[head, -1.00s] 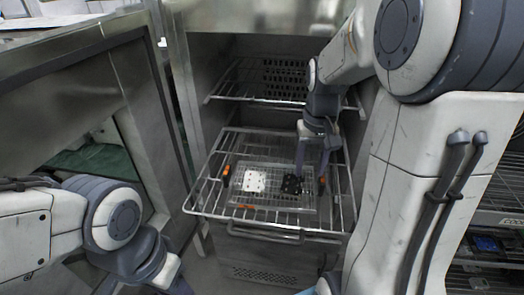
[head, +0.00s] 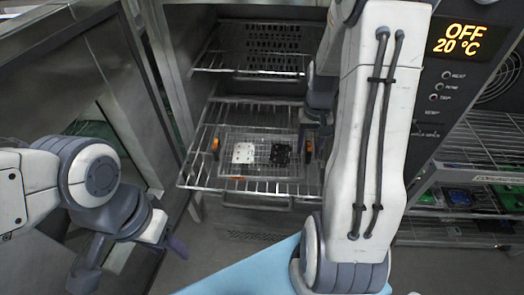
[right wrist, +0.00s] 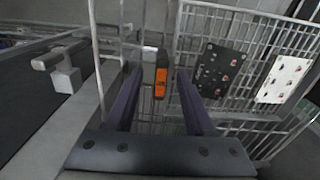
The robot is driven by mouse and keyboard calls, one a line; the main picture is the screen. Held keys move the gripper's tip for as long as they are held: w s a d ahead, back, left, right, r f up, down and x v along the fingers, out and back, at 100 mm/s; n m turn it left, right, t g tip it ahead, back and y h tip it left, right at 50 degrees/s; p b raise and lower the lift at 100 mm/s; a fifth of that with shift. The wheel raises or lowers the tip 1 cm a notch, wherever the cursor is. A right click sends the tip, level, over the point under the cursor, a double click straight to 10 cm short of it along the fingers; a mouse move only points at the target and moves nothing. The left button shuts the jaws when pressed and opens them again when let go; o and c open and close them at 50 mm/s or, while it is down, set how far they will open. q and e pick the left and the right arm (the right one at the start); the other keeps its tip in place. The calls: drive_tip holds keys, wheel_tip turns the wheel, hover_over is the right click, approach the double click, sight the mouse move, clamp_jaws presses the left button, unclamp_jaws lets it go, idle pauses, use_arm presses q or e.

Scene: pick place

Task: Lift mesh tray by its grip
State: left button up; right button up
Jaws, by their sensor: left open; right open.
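The mesh tray (head: 262,172) lies on a wire rack pulled out of the oven. It carries a white board (head: 243,153) and a black board (head: 280,155). An orange grip (head: 215,145) stands at its left end and another orange grip (head: 308,150) at its right end. My right gripper (head: 314,130) is at the right grip, partly hidden by my arm. In the right wrist view its open fingers stand either side of the orange grip (right wrist: 161,80); I cannot tell whether they touch it. My left gripper (head: 132,256) is open and empty, away from the tray at the lower left.
The pulled-out wire rack (head: 192,177) surrounds the tray, with a higher rack (head: 235,70) inside the oven. An open metal door (head: 150,100) stands left. A control panel (head: 462,60) reads OFF 20 °C. A shelf unit (head: 450,195) with boards stands right.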

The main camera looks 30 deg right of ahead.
drive_tip(key=shift+f, duration=0.55)
clamp_jaws()
drive_tip(key=shift+r, duration=0.1)
